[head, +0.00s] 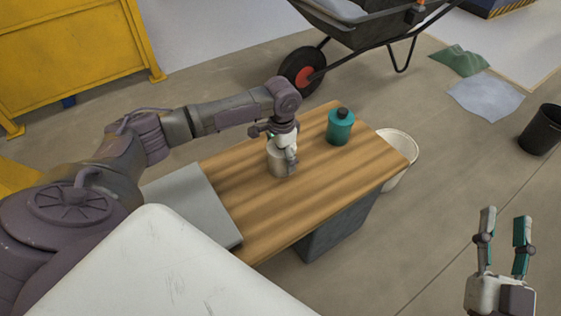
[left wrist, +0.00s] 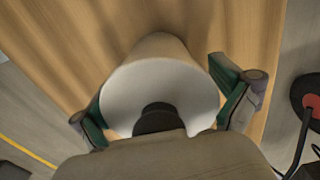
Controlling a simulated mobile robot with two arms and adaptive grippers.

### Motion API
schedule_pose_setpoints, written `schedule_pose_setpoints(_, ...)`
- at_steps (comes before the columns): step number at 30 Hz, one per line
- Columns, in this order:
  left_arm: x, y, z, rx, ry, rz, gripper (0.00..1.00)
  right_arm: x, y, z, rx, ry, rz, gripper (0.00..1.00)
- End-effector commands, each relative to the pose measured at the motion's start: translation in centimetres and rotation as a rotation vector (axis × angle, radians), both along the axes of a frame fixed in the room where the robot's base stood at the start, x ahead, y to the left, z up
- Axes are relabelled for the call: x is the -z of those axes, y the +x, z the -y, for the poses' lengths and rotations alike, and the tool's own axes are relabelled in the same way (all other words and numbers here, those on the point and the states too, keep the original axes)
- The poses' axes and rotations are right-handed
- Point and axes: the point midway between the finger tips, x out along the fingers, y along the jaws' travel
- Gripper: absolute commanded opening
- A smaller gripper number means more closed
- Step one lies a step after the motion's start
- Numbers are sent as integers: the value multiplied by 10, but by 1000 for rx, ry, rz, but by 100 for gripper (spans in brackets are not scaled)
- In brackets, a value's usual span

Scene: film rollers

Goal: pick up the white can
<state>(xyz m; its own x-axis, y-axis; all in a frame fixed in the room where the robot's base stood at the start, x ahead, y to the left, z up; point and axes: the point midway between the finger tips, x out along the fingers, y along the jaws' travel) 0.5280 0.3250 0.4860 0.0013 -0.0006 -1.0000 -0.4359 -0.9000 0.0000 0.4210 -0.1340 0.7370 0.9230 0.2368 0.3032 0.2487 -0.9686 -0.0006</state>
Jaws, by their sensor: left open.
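The white can (head: 276,160) stands upright on the wooden table (head: 240,205). In the left wrist view the white can (left wrist: 160,84) fills the middle, its pale round top with a dark knob towards me. My left gripper (head: 283,162) is over the can from above. Its two green-lined fingers (left wrist: 160,108) lie on either side of the can, open; whether they touch it I cannot tell. My right gripper (head: 502,232) is open and empty, off to the lower right above the floor.
A teal bottle (head: 340,127) with a dark cap stands on the table to the right of the can. A grey panel (head: 190,200) lies at the table's left end. A white bucket (head: 402,147) stands by the right end. A wheelbarrow (head: 350,30) is behind.

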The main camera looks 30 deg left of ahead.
Motion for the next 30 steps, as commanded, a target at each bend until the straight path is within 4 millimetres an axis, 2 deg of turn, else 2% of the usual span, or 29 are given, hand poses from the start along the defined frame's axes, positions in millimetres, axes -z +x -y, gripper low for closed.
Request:
schedule_pose_setpoints(8, 1, 0, 0, 0, 0, 0, 100, -3, -1, 0, -1, 5, 15, 40)
schedule_pose_setpoints(18, 1, 0, 0, 0, 0, -1, 43, -4, -1, -4, -1, -1, 15, 40)
schedule_pose_setpoints(21, 1, 0, 0, 0, 0, -1, 31, -4, -1, -4, -1, -1, 15, 40)
schedule_pose_setpoints(30, 0, 0, 0, -1, 0, 1, 31, -4, 0, -4, 0, 0, 14, 40)
